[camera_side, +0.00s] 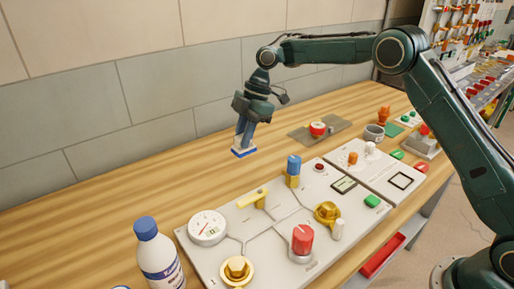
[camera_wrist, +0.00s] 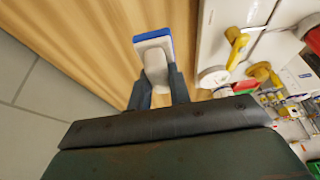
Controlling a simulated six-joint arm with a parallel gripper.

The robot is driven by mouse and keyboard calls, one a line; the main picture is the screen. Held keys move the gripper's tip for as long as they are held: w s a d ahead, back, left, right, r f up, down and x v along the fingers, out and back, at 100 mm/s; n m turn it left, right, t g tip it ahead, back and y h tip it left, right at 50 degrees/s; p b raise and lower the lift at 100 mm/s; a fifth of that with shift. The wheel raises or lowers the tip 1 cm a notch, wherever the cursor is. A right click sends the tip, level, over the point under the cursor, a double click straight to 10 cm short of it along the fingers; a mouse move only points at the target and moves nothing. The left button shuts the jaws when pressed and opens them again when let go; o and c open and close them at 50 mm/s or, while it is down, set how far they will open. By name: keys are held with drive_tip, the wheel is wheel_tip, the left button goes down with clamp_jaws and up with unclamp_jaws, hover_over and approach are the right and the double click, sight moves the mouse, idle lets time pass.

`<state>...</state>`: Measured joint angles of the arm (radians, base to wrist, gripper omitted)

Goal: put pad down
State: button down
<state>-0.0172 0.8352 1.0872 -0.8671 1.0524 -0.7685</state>
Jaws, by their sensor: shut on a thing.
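The pad (camera_side: 243,152) is a small flat block, white with a blue face. It shows at the tips of my gripper (camera_side: 241,140), over the bare wood behind the white valve panel. In the wrist view the pad (camera_wrist: 153,42) has a blue edge and a whitish grip part, and my gripper's fingers (camera_wrist: 158,85) are closed on that grip part from both sides. I cannot tell whether the pad touches the table or hangs just above it.
The white valve panel (camera_side: 205,262) holds a gauge (camera_side: 208,228), valves and knobs. A white bottle with a blue cap (camera_side: 157,255) stands at front left. A grey-brown plate (camera_side: 335,128) with a red-topped part lies at the back right. The wooden table (camera_side: 120,205) left of the pad is clear.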

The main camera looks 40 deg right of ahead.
drive_tip(key=d+f, duration=0.1)
drive_tip(key=d, duration=1.1)
drive_tip(key=shift+s+d+f, duration=0.1)
drive_tip(key=shift+s+f, duration=0.05)
drive_tip(key=shift+f, duration=1.2)
drive_tip(key=shift+s+a+f, duration=0.1)
drive_tip(key=shift+s+f, duration=0.05)
drive_tip(key=shift+f, duration=1.2)
drive_tip(key=shift+s+d+f, duration=0.1)
drive_tip(key=shift+s+f, duration=0.05)
drive_tip(key=shift+f, duration=1.2)
drive_tip(key=shift+f, duration=0.15)
drive_tip(key=c, duration=1.3)
unclamp_jaws()
drive_tip(key=v, duration=1.2)
